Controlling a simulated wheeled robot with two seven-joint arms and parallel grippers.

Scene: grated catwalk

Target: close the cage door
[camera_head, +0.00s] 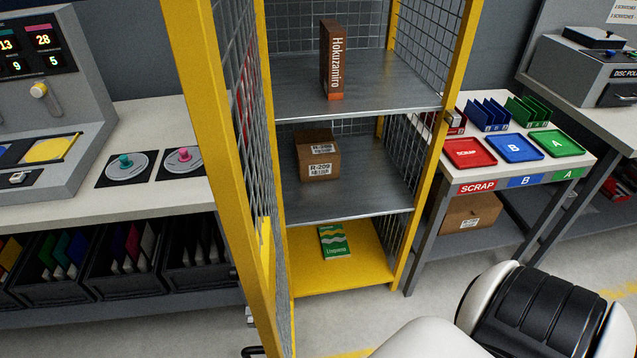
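The cage door (215,120) is a yellow frame with wire mesh. It stands open at the cage's left side, swung out toward me and seen nearly edge-on. My white and black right arm fills the bottom right, but no fingertips show. My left gripper is not in view.
Cage shelves hold a brown Hokuzamiro box (331,62), a carton (317,156) and a green packet (333,240). A bench (150,205) stands close left of the door. A sorting table (480,201) with coloured trays stands right. Floor before the cage looks clear.

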